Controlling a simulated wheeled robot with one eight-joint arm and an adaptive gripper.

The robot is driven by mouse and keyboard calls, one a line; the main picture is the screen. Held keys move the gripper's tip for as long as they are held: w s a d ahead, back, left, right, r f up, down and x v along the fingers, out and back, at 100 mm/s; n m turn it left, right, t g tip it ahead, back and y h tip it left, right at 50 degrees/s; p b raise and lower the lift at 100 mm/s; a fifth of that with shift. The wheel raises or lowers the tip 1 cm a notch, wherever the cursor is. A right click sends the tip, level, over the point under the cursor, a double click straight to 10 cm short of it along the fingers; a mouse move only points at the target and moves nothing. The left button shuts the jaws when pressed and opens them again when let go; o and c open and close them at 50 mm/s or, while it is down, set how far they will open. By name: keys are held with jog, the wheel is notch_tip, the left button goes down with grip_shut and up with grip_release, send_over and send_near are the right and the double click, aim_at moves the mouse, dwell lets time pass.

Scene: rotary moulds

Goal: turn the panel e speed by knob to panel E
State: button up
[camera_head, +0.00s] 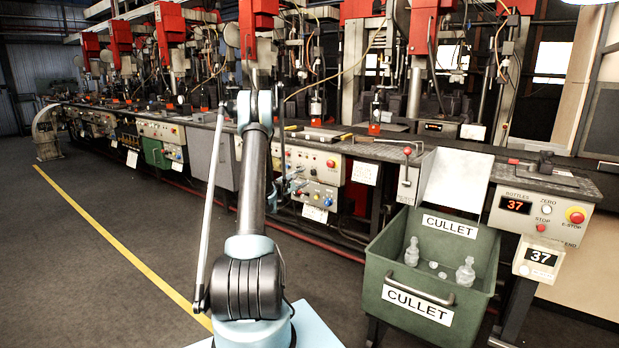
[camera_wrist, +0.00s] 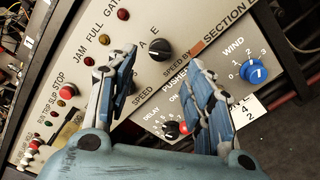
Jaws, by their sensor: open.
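The speed-by knob (camera_wrist: 161,49) is a round black knob on a cream panel in the wrist view, beside the letters A and E and the words SPEED BY. Which letter its pointer faces is too small to tell. My gripper (camera_wrist: 166,60) is open, one blue finger on each side of the picture. The knob shows between and slightly beyond the fingertips, with no visible contact. In the head view my gripper (camera_head: 297,186) is in front of the cream control panel (camera_head: 325,165), partly behind my arm; the knob cannot be made out there.
A blue WIND knob (camera_wrist: 253,72) sits right of the fingers. A red STOP button (camera_wrist: 67,91) is at left. The green cullet bin (camera_head: 380,262) stands right of my arm; the floor at left is clear.

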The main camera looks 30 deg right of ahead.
aim_at(311, 173)
jog(key=x, duration=0.7)
jog(key=shift+w+d, duration=0.1)
jog(key=shift+d, duration=0.15)
jog(key=c, duration=1.1)
